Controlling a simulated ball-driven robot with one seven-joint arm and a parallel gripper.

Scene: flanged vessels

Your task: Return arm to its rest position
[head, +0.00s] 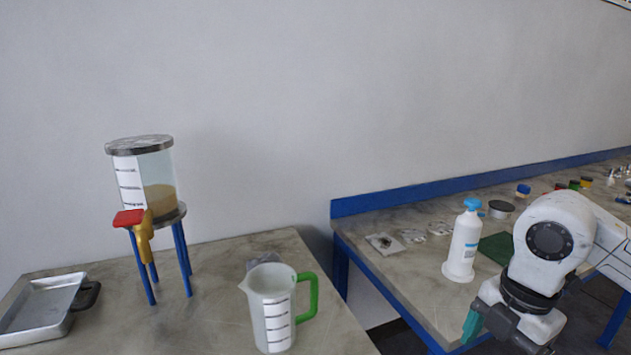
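My white arm (555,245) comes in from the right edge and bends downward at a round dark joint. My gripper (505,330) hangs at its lower end, at the bottom right of the head view, in front of the right bench. A grey and teal part shows at its left side. The fingertips are not clear, so I cannot tell whether it is open or holds something.
A white bottle with a blue cap (463,240) stands on the right bench (400,275), close left of my arm. On the left bench are a green-handled measuring jug (272,308), a flanged vessel on blue legs (146,180) and a metal tray (40,302). A gap separates the benches.

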